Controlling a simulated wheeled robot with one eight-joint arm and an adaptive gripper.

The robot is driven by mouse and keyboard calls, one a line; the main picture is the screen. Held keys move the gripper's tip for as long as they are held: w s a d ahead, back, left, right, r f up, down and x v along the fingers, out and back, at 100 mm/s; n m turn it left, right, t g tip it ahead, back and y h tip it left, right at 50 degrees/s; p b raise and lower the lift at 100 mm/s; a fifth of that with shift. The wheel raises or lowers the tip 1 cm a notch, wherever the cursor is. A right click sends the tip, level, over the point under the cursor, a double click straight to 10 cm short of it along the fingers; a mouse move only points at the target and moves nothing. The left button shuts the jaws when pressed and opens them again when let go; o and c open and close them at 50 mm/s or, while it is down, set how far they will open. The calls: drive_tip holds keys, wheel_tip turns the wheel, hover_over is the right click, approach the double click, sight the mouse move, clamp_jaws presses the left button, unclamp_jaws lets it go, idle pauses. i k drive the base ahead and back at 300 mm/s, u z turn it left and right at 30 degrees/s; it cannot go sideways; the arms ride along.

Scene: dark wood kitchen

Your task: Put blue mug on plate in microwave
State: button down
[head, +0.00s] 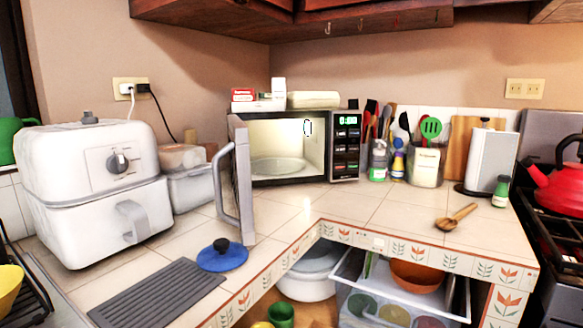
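The microwave (347,170) stands in the back corner of the counter with its door (240,180) swung open toward the front left. A round glass plate (278,166) lies on the floor of its lit interior, and nothing shows on it. I see no mug that is clearly blue. A flat blue lid with a dark knob (222,257) lies on the counter in front of the door. My gripper is not in view.
A white air fryer (95,190) stands at the left, with a grey ribbed mat (158,295) in front. A wooden spoon (456,217), utensil holders and a red kettle (560,188) are at the right. An open drawer (350,268) and a green cup (281,314) are below the counter.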

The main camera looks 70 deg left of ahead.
sight(278, 166)
drive_tip(key=k, duration=1)
drive_tip(key=u, duration=2.4)
drive_tip(key=i, duration=0.5)
